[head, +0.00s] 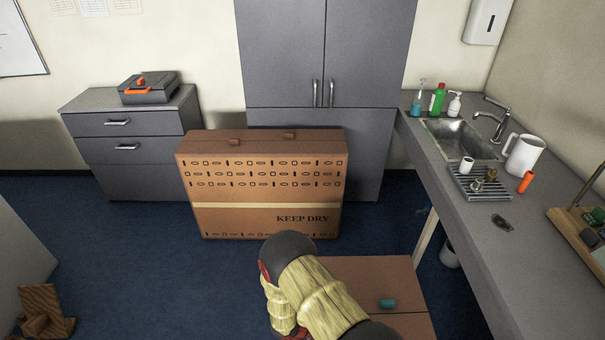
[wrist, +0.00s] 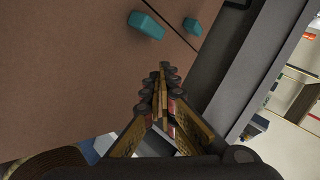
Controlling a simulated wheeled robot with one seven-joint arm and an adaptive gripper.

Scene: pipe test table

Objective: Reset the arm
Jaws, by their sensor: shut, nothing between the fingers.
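My gripper (wrist: 162,85) shows in the wrist view with its fingers together and nothing between them. It is near a brown flat surface, with a gap that I cannot judge. In the head view my arm, in a straw-coloured cover, reaches in from the bottom middle, and the gripper itself is hidden.
The brown surface (head: 350,270) bears a teal piece (head: 387,303); two teal pieces (wrist: 147,25) (wrist: 193,26) show in the wrist view. A large "KEEP DRY" box (head: 262,190) stands behind. A grey counter (head: 455,215) with a sink runs along the right.

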